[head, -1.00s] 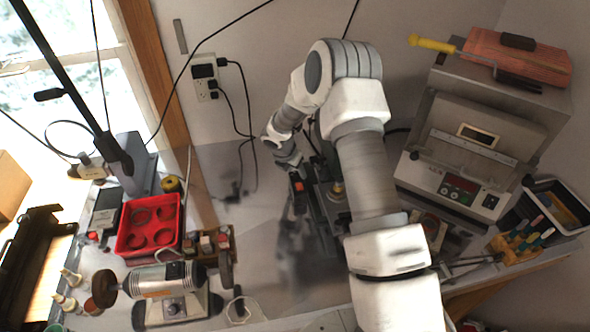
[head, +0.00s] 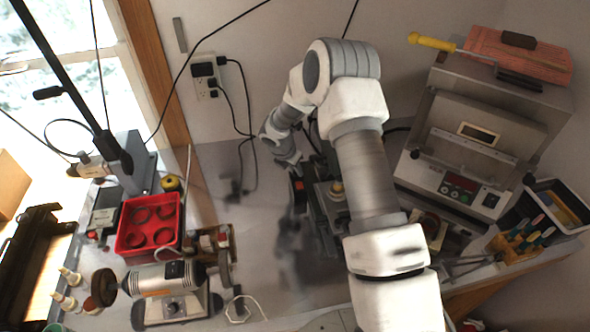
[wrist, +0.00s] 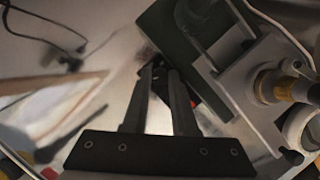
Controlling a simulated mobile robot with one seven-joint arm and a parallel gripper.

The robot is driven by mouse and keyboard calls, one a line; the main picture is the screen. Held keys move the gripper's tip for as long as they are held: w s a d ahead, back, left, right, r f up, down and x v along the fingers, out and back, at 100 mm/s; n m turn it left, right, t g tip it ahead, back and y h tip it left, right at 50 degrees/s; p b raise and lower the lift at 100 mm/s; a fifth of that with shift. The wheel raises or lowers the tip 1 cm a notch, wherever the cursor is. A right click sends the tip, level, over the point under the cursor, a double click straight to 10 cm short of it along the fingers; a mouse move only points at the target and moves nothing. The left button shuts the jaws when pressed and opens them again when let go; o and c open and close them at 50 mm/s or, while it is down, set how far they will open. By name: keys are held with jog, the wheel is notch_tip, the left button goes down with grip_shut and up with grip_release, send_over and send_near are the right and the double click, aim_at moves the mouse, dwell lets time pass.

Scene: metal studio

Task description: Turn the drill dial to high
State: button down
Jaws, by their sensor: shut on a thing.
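The drill machine, a dark grey-green box with a light metal frame, fills the right of the wrist view (wrist: 190,45). In the head view the drill (head: 325,205) stands mid-bench, partly behind my arm. My gripper (wrist: 160,68) has its two long dark fingers close together at the near left edge of the box. They are shut on a small dark part that appears to be the dial, mostly hidden between the fingertips. The dial's markings cannot be read. In the head view my gripper (head: 297,200) is dark and blurred beside the drill. A small red-orange patch shows beside the fingers.
A grey oven-like machine (head: 460,180) stands right of my arm. A red tray (head: 150,222) and a bench polishing motor (head: 165,282) are at the left. A tool holder (head: 520,240) is at the right. Bare metal bench (head: 220,165) lies left of the drill. Cables hang behind.

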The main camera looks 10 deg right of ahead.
jog(key=m+g+b, duration=0.1)
jog(key=m+b, duration=0.1)
jog(key=m+h+b, duration=0.1)
jog(key=m+b, duration=0.1)
jog(key=m, duration=0.1)
jog(key=shift+w+a+f+g, duration=0.15)
jog(key=shift+w+f+g, duration=0.05)
jog(key=shift+g, duration=0.2)
jog(key=m+g+b, duration=0.1)
jog(key=m, duration=0.2)
jog(key=m+g+b, duration=0.1)
jog(key=m+b, duration=0.1)
jog(key=shift+w+m, duration=0.15)
jog(key=shift+m, duration=0.25)
jog(key=m+g, duration=0.1)
jog(key=m, duration=0.1)
jog(key=m+g+b, duration=0.1)
jog(key=m, duration=0.2)
jog(key=shift+w+r+m+y+b, duration=0.15)
jog(key=shift+m+y+b, duration=0.15)
jog(key=m, duration=0.2)
jog(key=m+g+y, duration=0.1)
jog(key=m, duration=0.1)
jog(key=m+y, duration=0.1)
jog(key=m, duration=0.1)
jog(key=shift+d+g, duration=0.3)
jog(key=shift+w, duration=0.1)
jog(key=c, duration=0.7)
grip_release()
